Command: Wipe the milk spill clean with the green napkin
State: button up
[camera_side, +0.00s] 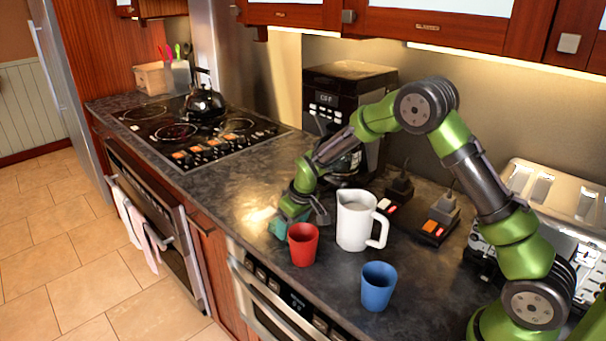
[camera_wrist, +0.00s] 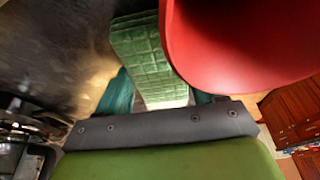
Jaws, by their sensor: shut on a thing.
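The green napkin (camera_side: 279,228) is down at the counter surface, just left of the red cup (camera_side: 303,244) in the side view. In the wrist view the folded, quilted napkin (camera_wrist: 145,52) extends away from my gripper, with the red cup (camera_wrist: 240,40) close on its right. My gripper (camera_side: 293,221) points down and is shut on the napkin; its fingertips are mostly hidden. I cannot clearly make out the milk spill. A bright patch left of the napkin in the side view may be only glare.
A white pitcher (camera_side: 355,222) and a blue cup (camera_side: 378,286) stand right of the red cup. A coffee maker (camera_side: 345,110) and a power strip (camera_side: 428,226) are behind. The counter is clear leftward toward the stove (camera_side: 190,130). The counter's front edge is near.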

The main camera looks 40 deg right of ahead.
send_near(267, 217)
jog(key=shift+w+a+f, duration=0.1)
jog(key=shift+w+f, duration=2.85)
jog(key=shift+w, duration=0.2)
jog(key=shift+s+r, duration=0.1)
jog(key=shift+s, duration=6.9)
jog(key=shift+w, duration=4.8)
